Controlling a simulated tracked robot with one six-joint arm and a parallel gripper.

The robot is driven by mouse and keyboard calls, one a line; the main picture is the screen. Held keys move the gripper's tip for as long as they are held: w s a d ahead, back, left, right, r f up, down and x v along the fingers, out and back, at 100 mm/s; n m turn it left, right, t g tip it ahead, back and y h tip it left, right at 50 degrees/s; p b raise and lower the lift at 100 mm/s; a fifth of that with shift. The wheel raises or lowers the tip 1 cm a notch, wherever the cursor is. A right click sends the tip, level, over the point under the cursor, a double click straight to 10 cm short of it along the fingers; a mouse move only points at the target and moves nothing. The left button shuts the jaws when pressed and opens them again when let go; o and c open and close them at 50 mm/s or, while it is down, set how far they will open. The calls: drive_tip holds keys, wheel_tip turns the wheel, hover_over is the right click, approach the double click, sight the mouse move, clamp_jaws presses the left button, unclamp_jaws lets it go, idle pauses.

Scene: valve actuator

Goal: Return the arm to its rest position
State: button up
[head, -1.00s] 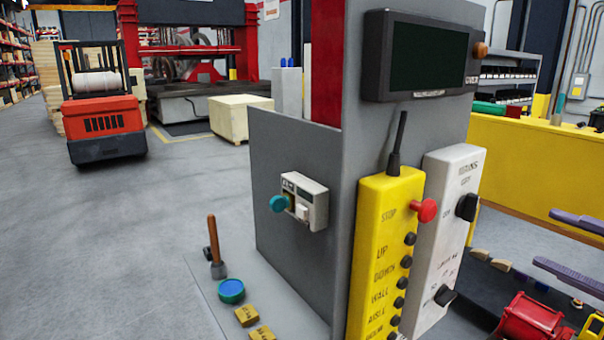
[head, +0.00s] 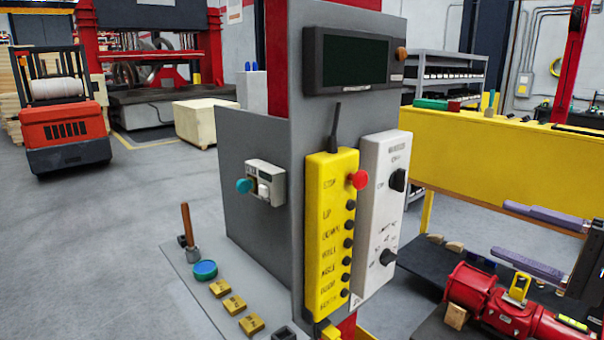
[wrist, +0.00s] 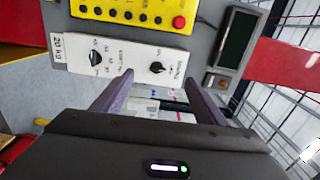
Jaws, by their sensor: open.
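My gripper shows in the wrist view (wrist: 160,100), its two purple fingers apart with nothing between them. Beyond the fingers are the white control box (wrist: 125,55) and the yellow pendant, with the dark display to the right. In the head view, my purple fingers (head: 541,240) enter from the right edge, over the yellow bench side and dark floor mat. They are apart from the grey control panel (head: 250,140). Most of my arm is outside the head view.
The panel carries a yellow pendant (head: 330,230), a white box (head: 383,200) and a display (head: 352,60). A wooden-handled lever (head: 187,225) stands on its base. A red valve actuator (head: 500,305) lies lower right, near my fingers. A yellow bench (head: 480,150) stands behind. The left floor is open.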

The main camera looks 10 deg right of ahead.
drive_tip(key=a+f+n+g, duration=0.1)
drive_tip(key=a+f+g, duration=0.2)
drive_tip(key=a, duration=0.4)
drive_tip(key=w+a+f+n+g, duration=0.1)
drive_tip(key=a+f+g, duration=0.15)
drive_tip(key=a, duration=0.35)
drive_tip(key=a+f+n+g, duration=0.1)
drive_tip(key=a+f+g, duration=0.1)
drive_tip(key=a+f, duration=0.35)
drive_tip(key=s+a+f+n+g+h, duration=0.1)
drive_tip(key=s+a+f+n+h, duration=0.3)
drive_tip(key=s+a, duration=0.1)
drive_tip(key=s+a+f+n+g+h, duration=0.1)
drive_tip(key=s+a+f+n+h, duration=0.2)
drive_tip(key=a, duration=0.4)
drive_tip(key=shift+s+a+f+n+h, duration=0.3)
drive_tip(key=shift+s+f+n+h, duration=0.1)
drive_tip(key=shift+s+n+h, duration=0.55)
